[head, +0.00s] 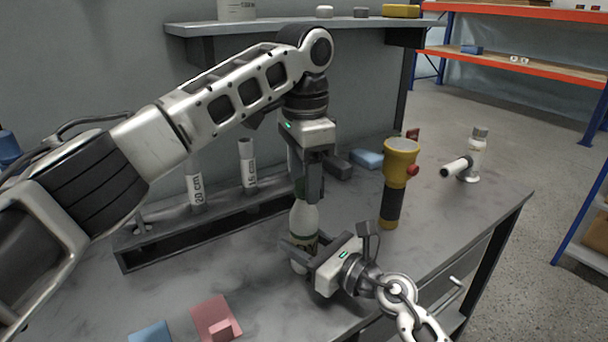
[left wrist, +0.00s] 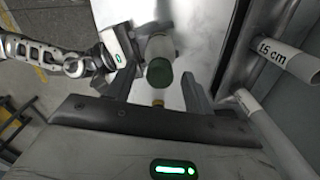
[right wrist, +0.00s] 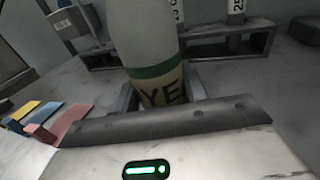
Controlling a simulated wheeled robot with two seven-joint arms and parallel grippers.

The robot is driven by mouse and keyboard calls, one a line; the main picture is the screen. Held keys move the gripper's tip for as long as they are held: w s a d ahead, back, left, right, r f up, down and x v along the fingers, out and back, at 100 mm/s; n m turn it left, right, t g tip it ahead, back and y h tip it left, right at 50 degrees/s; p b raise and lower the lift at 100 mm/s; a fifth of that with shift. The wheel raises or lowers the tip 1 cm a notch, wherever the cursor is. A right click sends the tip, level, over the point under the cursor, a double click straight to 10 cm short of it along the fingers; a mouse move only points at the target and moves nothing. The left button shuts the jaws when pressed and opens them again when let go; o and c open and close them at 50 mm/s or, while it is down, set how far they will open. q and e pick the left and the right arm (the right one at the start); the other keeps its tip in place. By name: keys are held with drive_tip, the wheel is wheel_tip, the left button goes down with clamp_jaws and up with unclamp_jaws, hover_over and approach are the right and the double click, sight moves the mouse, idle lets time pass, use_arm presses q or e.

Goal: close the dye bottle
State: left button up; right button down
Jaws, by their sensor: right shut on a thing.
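The dye bottle (head: 304,219) stands upright on the workbench, white with green higher up. My right gripper (head: 301,254) is shut on its lower body. The right wrist view shows the bottle's (right wrist: 160,88) green band and part of a label reading "YE" between the fingers. My left gripper (head: 308,195) points down around the upper part of the bottle. In the left wrist view its open fingers (left wrist: 158,92) stand either side of the green upper part (left wrist: 159,72), with gaps on both sides. A small yellowish piece (left wrist: 158,103) shows near the palm; I cannot tell whether it is a cap.
A dark rack (head: 215,228) with labelled white tubes stands behind, to the left. A yellow and black flashlight (head: 399,170) stands close on the right, with a white device (head: 472,158) beyond. Red (head: 214,317) and blue (head: 150,332) pieces lie in front. A shelf hangs above.

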use_arm(q)
wheel_tip(320, 180, up, 12)
idle(0.6)
use_arm(e)
drive_tip(key=c, duration=0.7)
unclamp_jaws()
drive_tip(key=b+v, duration=0.2)
drive_tip(key=v, duration=1.3)
drive_tip(key=shift+s+f, duration=0.1)
drive_tip(key=shift+f, duration=0.05)
drive_tip(key=shift+s+d, duration=0.25)
drive_tip(key=shift+d, duration=0.1)
use_arm(q)
wheel_tip(320, 180, down, 2)
drive_tip(key=shift+f, duration=0.2)
